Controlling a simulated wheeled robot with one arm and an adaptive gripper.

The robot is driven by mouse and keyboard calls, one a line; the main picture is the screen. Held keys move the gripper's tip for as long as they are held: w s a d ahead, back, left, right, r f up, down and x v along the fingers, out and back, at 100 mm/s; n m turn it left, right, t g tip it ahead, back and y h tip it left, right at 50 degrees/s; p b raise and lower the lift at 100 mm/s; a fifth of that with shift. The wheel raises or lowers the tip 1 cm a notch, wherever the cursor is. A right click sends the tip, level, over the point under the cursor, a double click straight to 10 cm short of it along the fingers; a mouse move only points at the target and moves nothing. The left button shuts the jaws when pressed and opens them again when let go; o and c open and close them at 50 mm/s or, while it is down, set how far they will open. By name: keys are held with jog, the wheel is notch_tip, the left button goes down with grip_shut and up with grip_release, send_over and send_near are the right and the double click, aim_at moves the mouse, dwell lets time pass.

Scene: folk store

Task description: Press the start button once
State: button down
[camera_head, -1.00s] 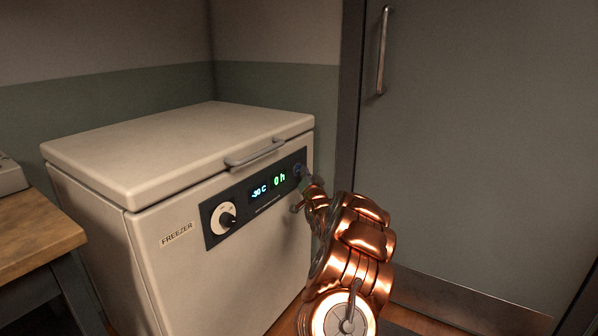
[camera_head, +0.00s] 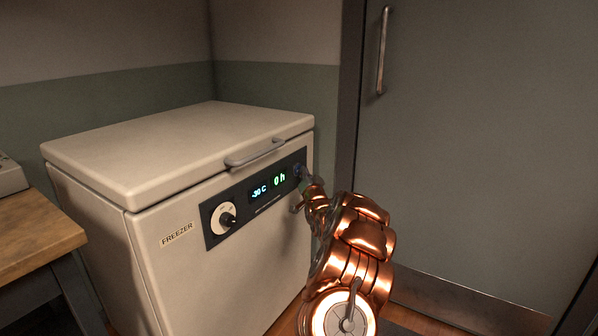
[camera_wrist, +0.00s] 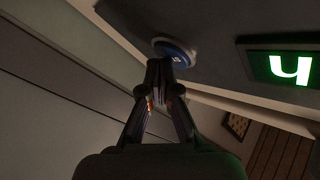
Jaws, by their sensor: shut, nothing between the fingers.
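A white chest freezer (camera_head: 190,260) stands against the wall with its lid shut. Its dark control panel (camera_head: 239,212) holds a dial, a "-30 C" readout and a green "0 h" readout. The round blue start button (camera_wrist: 174,52) is at the panel's right end, beside the green readout; in the head view my gripper mostly covers it. My gripper (camera_wrist: 159,64) is shut and empty, its fingertips at the button's edge in the wrist view. I cannot tell whether they touch it. In the head view my gripper (camera_head: 303,180) reaches the panel from the right.
The freezer lid's handle (camera_head: 255,155) juts out just above the panel. A wooden table (camera_head: 35,230) stands at the left. A large grey door (camera_head: 480,130) with a metal handle is at the right, behind my arm.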

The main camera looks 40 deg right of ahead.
jog(key=shift+s+d, duration=0.15)
jog(key=shift+s, duration=0.4)
jog(key=shift+s+d, duration=0.25)
jog(key=shift+s, duration=0.55)
jog(key=shift+s+d, duration=0.25)
jog(key=shift+s, duration=0.6)
jog(key=shift+s+d, duration=0.25)
jog(key=shift+s, duration=0.55)
